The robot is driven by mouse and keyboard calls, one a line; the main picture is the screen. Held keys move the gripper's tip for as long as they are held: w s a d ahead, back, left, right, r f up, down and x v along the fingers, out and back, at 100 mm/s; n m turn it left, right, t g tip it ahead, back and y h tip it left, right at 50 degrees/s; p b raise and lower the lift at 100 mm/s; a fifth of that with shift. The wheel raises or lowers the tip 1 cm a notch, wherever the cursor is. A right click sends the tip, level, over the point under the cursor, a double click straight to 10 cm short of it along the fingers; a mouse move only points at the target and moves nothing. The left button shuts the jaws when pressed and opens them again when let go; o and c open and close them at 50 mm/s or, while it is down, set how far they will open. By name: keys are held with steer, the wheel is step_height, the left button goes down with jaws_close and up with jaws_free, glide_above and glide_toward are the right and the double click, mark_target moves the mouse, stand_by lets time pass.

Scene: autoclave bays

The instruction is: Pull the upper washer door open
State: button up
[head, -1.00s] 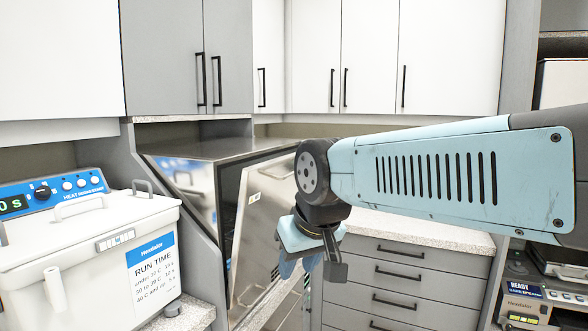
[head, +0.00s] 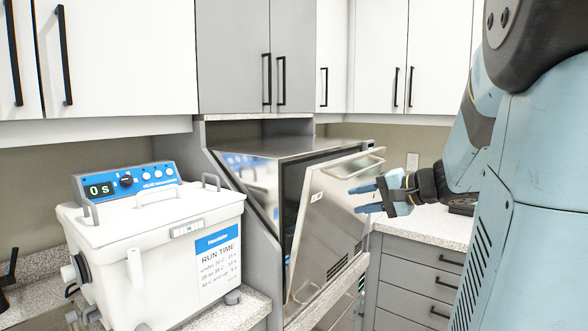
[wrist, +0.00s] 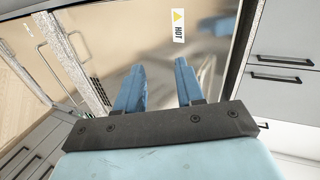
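The upper washer door (head: 325,220) is a shiny steel panel on the steel washer (head: 285,150). It stands ajar and tilted, with a dark gap along its left edge. Its bar handle (head: 355,165) runs along the top edge. My gripper (head: 362,197) is to the right of the door, below the handle, with fingers pointing at the door face. The fingers are apart with nothing between them. In the wrist view my gripper (wrist: 160,68) is before the reflective door panel (wrist: 215,45) with a HOT label (wrist: 178,25). I cannot tell whether the fingertips touch it.
A white heat-sealer-like bath unit (head: 155,250) stands on the speckled counter at left. Grey drawers (head: 425,280) are at right under a counter. Wall cabinets (head: 260,60) hang above. A lower front with a handle (head: 361,284) is below the door.

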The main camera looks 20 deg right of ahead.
mark_target(372, 168)
steer(key=w+d+r+m+t+h, duration=0.1)
steer(key=w+d+m+t+h, duration=0.15)
steer(key=d, duration=0.55)
steer(key=w+d+r+m+t+h, duration=0.1)
steer(key=d+r+m+t, duration=0.2)
steer(key=d, duration=0.5)
steer(key=shift+t, duration=0.55)
steer(key=x, duration=0.9)
steer(key=f+x, duration=0.1)
steer(key=x, duration=0.3)
steer(key=shift+w, duration=0.35)
steer(key=shift+f, duration=0.1)
jaws_close()
